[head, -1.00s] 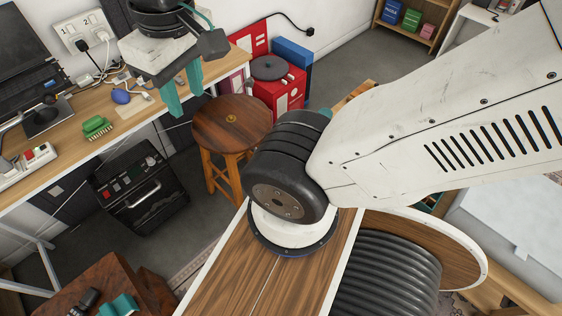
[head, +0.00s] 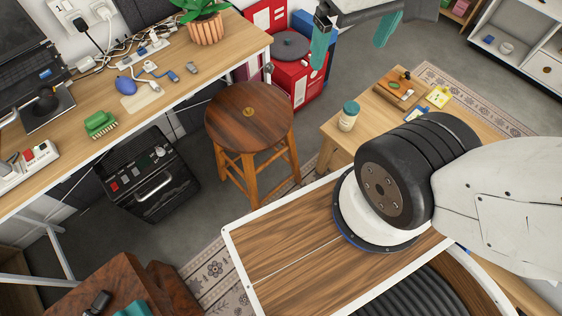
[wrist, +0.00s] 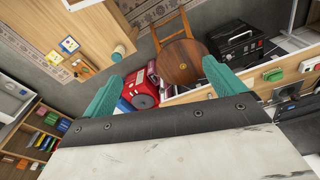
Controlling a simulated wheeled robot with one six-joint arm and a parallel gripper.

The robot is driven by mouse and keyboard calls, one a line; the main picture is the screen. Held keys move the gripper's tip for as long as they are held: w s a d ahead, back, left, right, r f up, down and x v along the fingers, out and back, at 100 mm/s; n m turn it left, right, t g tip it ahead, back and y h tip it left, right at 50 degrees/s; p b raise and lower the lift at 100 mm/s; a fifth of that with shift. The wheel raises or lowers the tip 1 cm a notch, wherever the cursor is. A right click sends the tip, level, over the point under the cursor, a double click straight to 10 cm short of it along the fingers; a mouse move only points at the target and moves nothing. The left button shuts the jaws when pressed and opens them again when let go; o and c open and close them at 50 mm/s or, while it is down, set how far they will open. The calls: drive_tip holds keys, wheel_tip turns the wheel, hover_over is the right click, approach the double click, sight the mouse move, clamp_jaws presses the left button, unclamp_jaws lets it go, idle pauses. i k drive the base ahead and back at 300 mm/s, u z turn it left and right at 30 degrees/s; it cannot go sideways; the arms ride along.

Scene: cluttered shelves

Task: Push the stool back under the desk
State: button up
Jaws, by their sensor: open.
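The wooden stool (head: 250,122) stands upright on the floor in front of the desk (head: 170,95), in the middle of the head view. It has a round dark brown seat and lighter wooden legs. It also shows in the wrist view (wrist: 182,62), between and beyond my fingertips. My gripper (head: 352,42) is at the top of the head view, up and to the right of the stool, with its teal fingers apart. In the wrist view my gripper (wrist: 160,85) is open and empty. It does not touch the stool.
A black amplifier-like box (head: 148,172) stands left of the stool under the desk. A red cabinet (head: 297,80) is behind it. A low wooden table with a jar (head: 349,116) is to its right. A patterned rug (head: 220,272) lies in front.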

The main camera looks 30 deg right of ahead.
sight(247, 118)
drive_tip(key=k, duration=1.3)
drive_tip(key=u, duration=0.2)
drive_tip(key=i, duration=0.6)
drive_tip(key=u, duration=0.25)
